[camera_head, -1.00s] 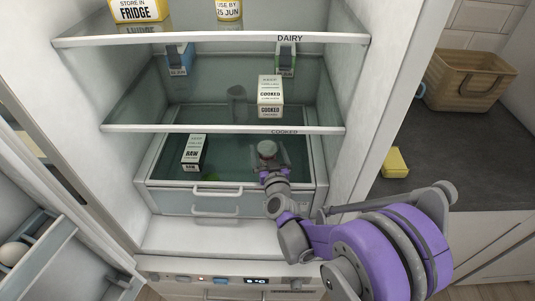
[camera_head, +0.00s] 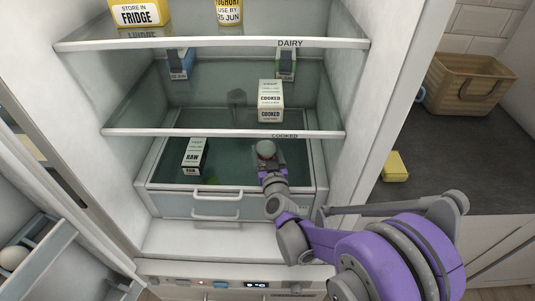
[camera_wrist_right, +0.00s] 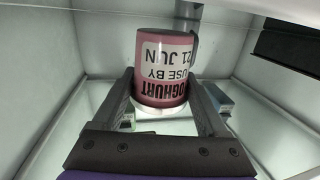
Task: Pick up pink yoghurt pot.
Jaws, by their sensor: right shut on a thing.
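The pink yoghurt pot (camera_wrist_right: 167,65) fills the middle of the right wrist view. Its white label reads "yoghurt, use by 21 Jun" and appears upside down there. My right gripper (camera_wrist_right: 165,92) is shut on it, with a dark finger along each side. In the head view my right gripper (camera_head: 268,158) reaches into the fridge, in front of the glass shelf marked "cooked" and over the lower drawer. The pot cannot be clearly made out in the head view. My left gripper is not in view.
A "cooked" carton (camera_head: 270,101) stands on the middle shelf (camera_head: 190,129). Yellow packages (camera_head: 140,13) are on the dairy shelf (camera_head: 190,42). A basket (camera_head: 470,83) and yellow block (camera_head: 396,166) sit on the worktop right.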

